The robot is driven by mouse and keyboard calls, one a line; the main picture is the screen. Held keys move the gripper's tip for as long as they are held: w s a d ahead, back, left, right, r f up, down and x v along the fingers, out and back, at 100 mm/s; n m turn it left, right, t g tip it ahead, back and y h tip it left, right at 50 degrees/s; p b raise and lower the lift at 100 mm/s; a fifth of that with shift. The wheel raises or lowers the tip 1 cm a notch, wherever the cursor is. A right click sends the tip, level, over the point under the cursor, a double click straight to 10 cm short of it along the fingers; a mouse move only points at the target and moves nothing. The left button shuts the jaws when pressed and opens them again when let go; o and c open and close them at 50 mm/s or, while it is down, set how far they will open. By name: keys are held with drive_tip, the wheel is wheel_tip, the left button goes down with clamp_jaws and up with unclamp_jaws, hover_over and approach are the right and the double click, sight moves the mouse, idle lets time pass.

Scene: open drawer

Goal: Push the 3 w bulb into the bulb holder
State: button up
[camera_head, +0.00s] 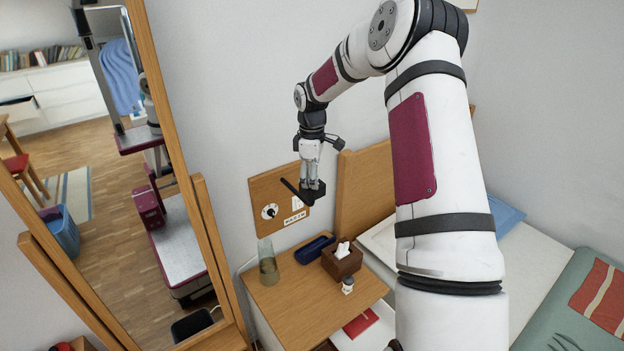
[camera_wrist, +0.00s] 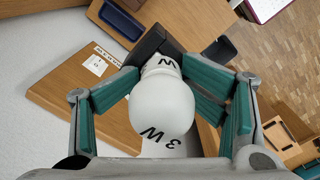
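The white 3 W bulb (camera_wrist: 160,105) fills the middle of the wrist view, with its lettering toward the camera. My gripper (camera_wrist: 163,66) has its teal fingers on both sides of it, closing in at its narrow end. A dark block (camera_wrist: 157,42) lies at that end; I cannot tell whether it is the bulb holder or part of the fingertips. In the head view my gripper (camera_head: 312,190) points down in front of the wooden wall board (camera_head: 262,188). A thin black bar (camera_head: 290,187) appears beside the fingertips. The bulb cannot be made out there.
Below stands a wooden bedside table (camera_head: 290,300) with a glass vase (camera_head: 268,265), a dark blue tray (camera_head: 314,248), a tissue box (camera_head: 342,260) and a small bottle (camera_head: 347,285). A bed headboard (camera_head: 362,185) is close on the right. A large mirror (camera_head: 165,90) stands left.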

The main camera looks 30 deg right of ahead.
wheel_tip(320, 180, up, 12)
drive_tip(key=shift+f, duration=0.1)
idle(0.4)
drive_tip(key=shift+a, duration=0.1)
drive_tip(key=s+a+r+m+t+h, duration=0.2)
drive_tip(key=s+a+r+m, duration=0.1)
drive_tip(key=s+a+r, duration=1.05)
drive_tip(key=s+a+f+m+t+y, duration=0.1)
drive_tip(key=s+a+m, duration=0.2)
drive_tip(key=s, duration=0.6)
drive_tip(key=s+a+f+m+t+y, duration=0.1)
drive_tip(key=s+a, duration=0.4)
drive_tip(key=s, duration=0.5)
drive_tip(key=shift+s+f+m+t, duration=0.25)
drive_tip(key=shift+m+t, duration=0.55)
drive_tip(key=shift+m, duration=0.2)
drive_tip(key=shift+a, duration=0.1)
drive_tip(key=shift+c, duration=0.3)
